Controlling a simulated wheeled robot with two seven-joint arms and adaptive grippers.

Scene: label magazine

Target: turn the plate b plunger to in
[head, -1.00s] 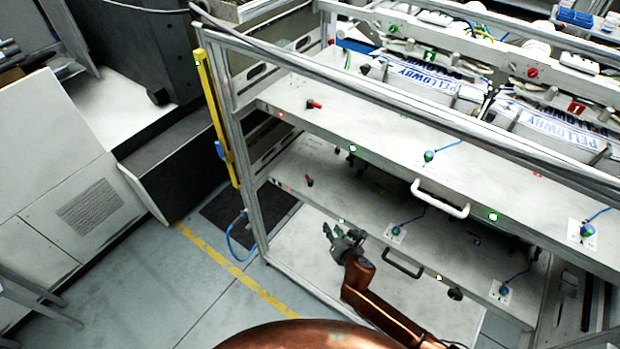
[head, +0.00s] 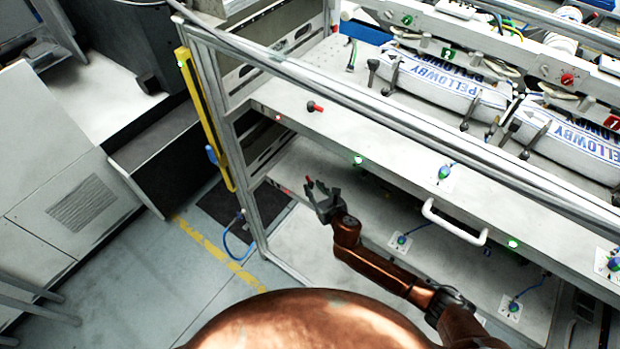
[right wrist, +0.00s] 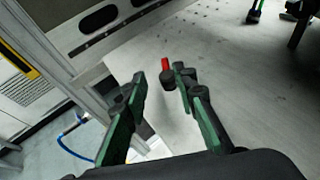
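A small red-tipped plunger (head: 308,180) stands on the lower white plate (head: 290,160) near its left end. A similar red-and-black plunger (head: 315,107) sits on the upper plate (head: 345,130); I read no label that tells which plate is b. My right gripper (head: 318,190) is at the lower plunger, its fingers around or just beside it. In the right wrist view, the gripper (right wrist: 156,86) is open, and the red tip (right wrist: 166,65) shows between the fingertips, close to the right one. Contact cannot be told. My left gripper is not in view.
A white handle (head: 455,222) juts from the upper plate's front edge. Blue-green knobs with blue cables, such as this knob (head: 444,173), sit along the plates. A metal frame post (head: 235,165) with a yellow bar (head: 205,115) stands at the left. Open floor lies left.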

